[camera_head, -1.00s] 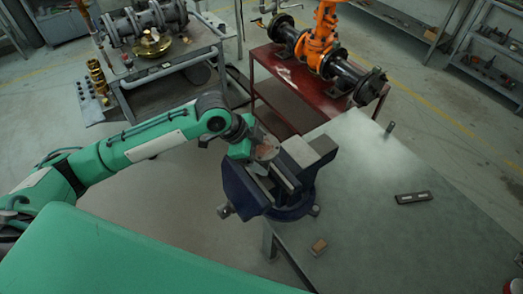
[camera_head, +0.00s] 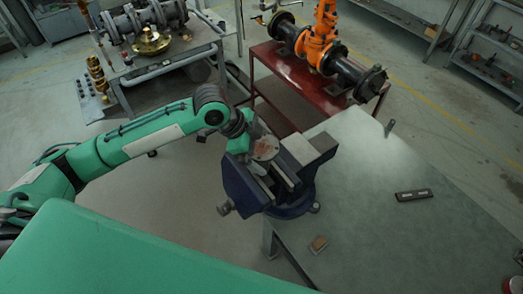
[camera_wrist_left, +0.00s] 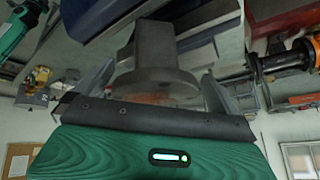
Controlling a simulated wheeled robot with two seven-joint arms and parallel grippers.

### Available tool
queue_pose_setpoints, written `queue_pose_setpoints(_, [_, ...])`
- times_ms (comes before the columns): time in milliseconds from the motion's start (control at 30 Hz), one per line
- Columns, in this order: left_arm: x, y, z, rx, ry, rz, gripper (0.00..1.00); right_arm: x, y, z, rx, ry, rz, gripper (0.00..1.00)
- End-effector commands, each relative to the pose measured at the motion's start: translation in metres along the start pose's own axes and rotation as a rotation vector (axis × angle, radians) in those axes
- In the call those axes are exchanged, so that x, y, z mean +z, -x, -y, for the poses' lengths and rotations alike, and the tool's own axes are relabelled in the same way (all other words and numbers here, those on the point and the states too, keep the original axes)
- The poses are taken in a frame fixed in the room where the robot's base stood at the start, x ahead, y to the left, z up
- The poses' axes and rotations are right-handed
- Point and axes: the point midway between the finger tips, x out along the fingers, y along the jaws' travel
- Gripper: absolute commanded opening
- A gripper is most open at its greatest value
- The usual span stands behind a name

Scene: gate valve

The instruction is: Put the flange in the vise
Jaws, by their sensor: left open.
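The flange (camera_head: 265,148), a grey disc with a reddish patch, sits at the blue vise (camera_head: 250,187), by the jaws on the side near my left arm. In the left wrist view the flange (camera_wrist_left: 158,75) shows its round rim and a narrower neck pointing toward the vise. My left gripper (camera_head: 252,149) is open beside the flange. In the wrist view its two fingers (camera_wrist_left: 157,88) stand apart on either side of the flange. Whether the jaws touch the flange is hard to tell. My right gripper is not in view.
The vise is mounted at the corner of a grey table (camera_head: 400,235). A red bench (camera_head: 290,75) with an orange valve (camera_head: 322,45) stands behind. Most of the tabletop is clear.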

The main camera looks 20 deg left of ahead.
Motion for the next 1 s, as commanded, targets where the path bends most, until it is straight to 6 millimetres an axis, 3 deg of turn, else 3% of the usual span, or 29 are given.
queue_pose_setpoints(300, [0.003,0.069,0.001,-0.006,-0.002,0.003,1.00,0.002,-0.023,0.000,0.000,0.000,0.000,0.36])
queue_pose_setpoints(500, [0.002,0.101,0.000,-0.003,0.000,0.002,1.00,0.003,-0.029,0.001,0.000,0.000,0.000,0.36])
queue_pose_setpoints(700, [0.001,0.113,0.000,0.000,0.001,0.002,1.00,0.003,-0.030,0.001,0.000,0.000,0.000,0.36])
queue_pose_setpoints(1000, [0.001,0.113,0.000,0.000,0.000,0.001,1.00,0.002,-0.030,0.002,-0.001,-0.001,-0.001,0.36])
